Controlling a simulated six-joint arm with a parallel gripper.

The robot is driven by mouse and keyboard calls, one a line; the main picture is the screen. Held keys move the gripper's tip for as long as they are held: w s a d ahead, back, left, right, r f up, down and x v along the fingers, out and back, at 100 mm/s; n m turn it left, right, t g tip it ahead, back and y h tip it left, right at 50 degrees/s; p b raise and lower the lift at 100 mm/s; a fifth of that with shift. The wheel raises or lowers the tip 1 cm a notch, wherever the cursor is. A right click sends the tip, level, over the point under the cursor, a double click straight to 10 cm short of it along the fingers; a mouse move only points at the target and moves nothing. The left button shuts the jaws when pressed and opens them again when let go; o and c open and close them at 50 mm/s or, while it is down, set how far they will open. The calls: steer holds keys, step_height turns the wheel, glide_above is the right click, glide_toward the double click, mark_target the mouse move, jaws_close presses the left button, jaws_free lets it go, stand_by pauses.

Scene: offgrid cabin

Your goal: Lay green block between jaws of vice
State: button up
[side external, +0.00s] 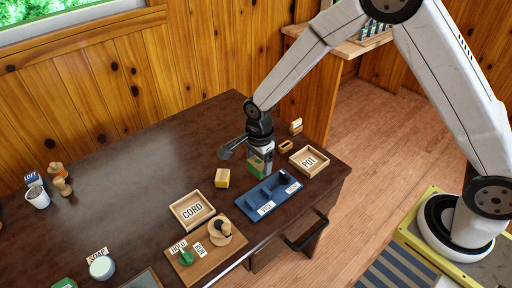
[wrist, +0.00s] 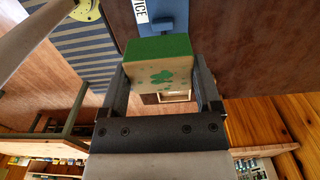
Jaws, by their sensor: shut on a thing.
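My gripper (side external: 260,166) is shut on the green block (side external: 256,164), holding it above the table. In the wrist view the block (wrist: 160,48) sits between the two fingers (wrist: 162,78); one face is green, and the pale face beside it has green patches. Part of the blue vice and a VICE label show at the top of the wrist view (wrist: 172,14).
A tray labelled POT (side external: 309,174) stands right of the vice, a CORD tray (side external: 192,225) to its left. The table's left middle (side external: 120,175) is mostly clear.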

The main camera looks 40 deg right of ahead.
steer(key=shift+f, duration=0.15)
glide_above(259, 200)
steer(key=shift+a+f, duration=0.1)
steer(key=shift+f, duration=6.15)
steer(key=shift+f, duration=0.6)
steer(key=o, duration=1.2)
steer(key=shift+c, duration=0.2)
steer(key=shift+r, duration=0.1)
step_height(259, 200, up, 7)
